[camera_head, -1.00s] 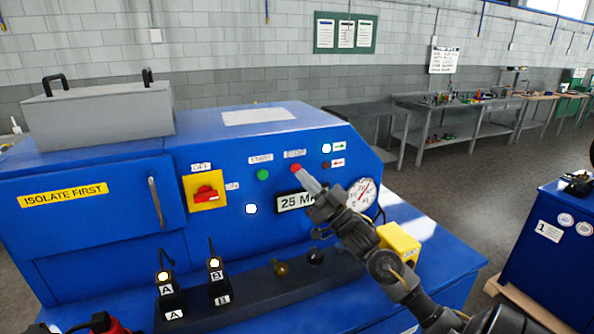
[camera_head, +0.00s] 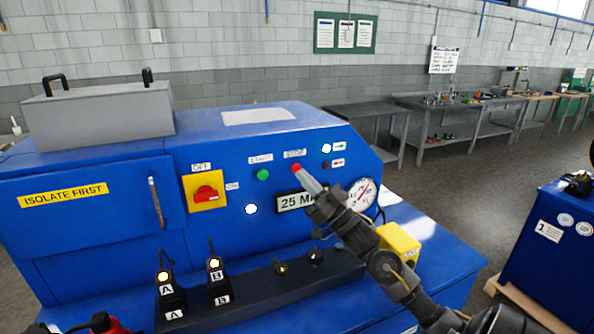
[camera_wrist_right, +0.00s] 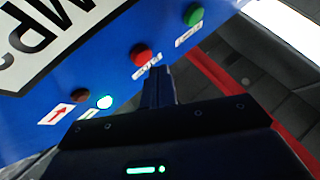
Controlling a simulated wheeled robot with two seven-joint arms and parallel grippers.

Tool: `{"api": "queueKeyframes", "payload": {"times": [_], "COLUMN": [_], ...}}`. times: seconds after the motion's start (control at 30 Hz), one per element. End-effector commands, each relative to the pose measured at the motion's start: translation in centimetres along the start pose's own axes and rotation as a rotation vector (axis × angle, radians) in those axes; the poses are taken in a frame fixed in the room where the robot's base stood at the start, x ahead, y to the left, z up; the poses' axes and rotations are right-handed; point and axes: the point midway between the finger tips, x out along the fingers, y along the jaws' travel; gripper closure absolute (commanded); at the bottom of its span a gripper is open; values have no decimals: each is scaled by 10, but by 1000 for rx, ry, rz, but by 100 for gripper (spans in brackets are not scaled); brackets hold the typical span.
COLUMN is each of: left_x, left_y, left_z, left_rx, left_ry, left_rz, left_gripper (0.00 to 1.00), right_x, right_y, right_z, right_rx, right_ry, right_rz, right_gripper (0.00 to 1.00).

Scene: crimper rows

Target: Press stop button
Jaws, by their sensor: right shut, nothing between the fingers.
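The red stop button (camera_head: 296,168) is on the blue machine's front panel, under a small label. It also shows in the right wrist view (camera_wrist_right: 141,54), just beyond my fingertips. The green start button (camera_head: 263,174) is to its left. My right gripper (camera_head: 300,173) is shut and empty, its fingertips at or very near the lower edge of the red button. I cannot tell whether they touch it. In the right wrist view the shut fingers (camera_wrist_right: 156,74) point toward the red button. At the bottom left of the head view, a red and black part shows that I cannot identify for certain.
The panel also has a yellow and red rotary switch (camera_head: 207,192), a display (camera_head: 294,201), a gauge (camera_head: 361,195) and two arrow lamps. Levers A (camera_head: 165,285) and B (camera_head: 217,280) stand in front. A yellow box (camera_head: 398,243) sits beside my right arm.

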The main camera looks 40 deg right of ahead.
Motion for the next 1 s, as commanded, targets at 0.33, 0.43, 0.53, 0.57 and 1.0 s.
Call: {"api": "queueKeyframes", "payload": {"times": [0.33,0.43,0.53,0.57,1.0], "left_x": [-1,-1,-1,-1,-1], "left_y": [0,0,0,0,0], "left_z": [0,0,0,0,0], "left_rx": [0,0,0,0,0], "left_ry": [0,0,0,0,0], "left_rz": [0,0,0,0,0], "left_gripper": [100,100,100,100,100], "right_x": [6,6,6,6,8], "right_y": [4,4,4,4,6], "right_z": [4,4,4,4,6], "right_rx": [0,0,0,0,0], "right_ry": [1,0,0,0,0], "right_rz": [0,0,0,0,0], "right_gripper": [100,100,100,100,100]}}
